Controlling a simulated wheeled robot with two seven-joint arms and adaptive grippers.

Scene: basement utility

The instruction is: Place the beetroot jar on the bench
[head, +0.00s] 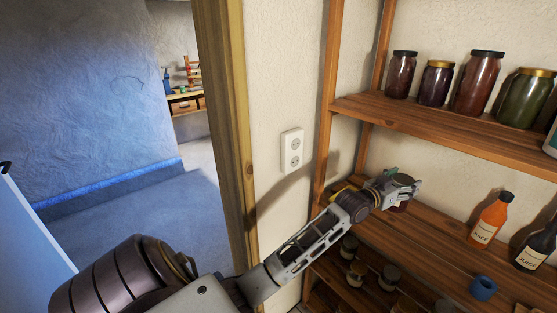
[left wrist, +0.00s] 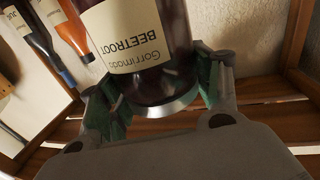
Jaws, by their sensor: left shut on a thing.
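The beetroot jar (left wrist: 145,75) is dark with a cream label reading BEETROOT, upside down in the left wrist view. My left gripper (left wrist: 160,95) is shut on it, one green-padded finger on each side. In the head view the jar (head: 403,180) shows partly behind my left gripper (head: 398,187), at the middle shelf of the wooden rack. I cannot tell whether it touches the shelf. A wooden bench-like surface (head: 186,97) with small items on it shows far off through the doorway. My right gripper is not in view.
The wooden rack (head: 440,128) holds several dark jars above. The door frame (head: 232,130) stands left of the rack. The floor beyond (head: 140,230) looks clear.

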